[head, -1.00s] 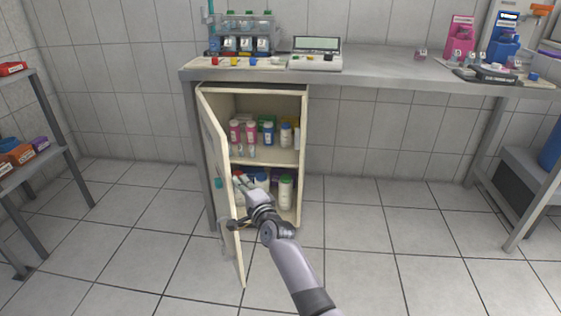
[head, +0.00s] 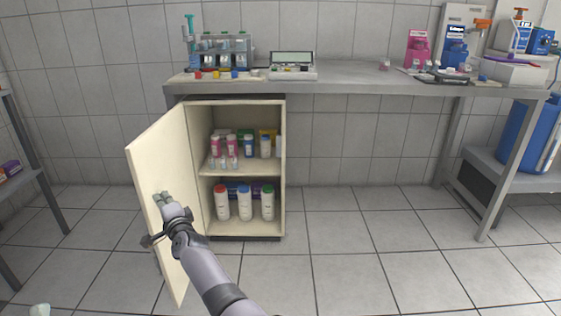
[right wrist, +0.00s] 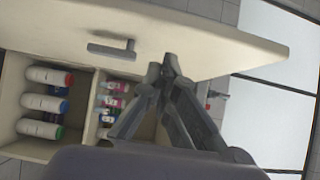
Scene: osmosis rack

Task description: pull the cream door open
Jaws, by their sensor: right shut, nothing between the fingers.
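The cream door (head: 160,160) stands wide open, hinged at the left side of the cabinet (head: 281,165), its inner face turned toward me. My right gripper (head: 162,197) is shut and empty, its fingertips at that inner face; I cannot tell whether they touch it. In the right wrist view the shut fingertips (right wrist: 167,66) lie in front of the cream door (right wrist: 205,40). A grey bar handle (right wrist: 112,50) shows against the cream surface, apart from the fingers. My left gripper is not in view.
Red-, blue- and green-capped bottles (head: 244,203) stand on the cabinet floor, with smaller bottles (head: 248,147) on the shelf above. The steel bench (head: 350,75) carries lab equipment. A grey rack (head: 35,150) stands at the left.

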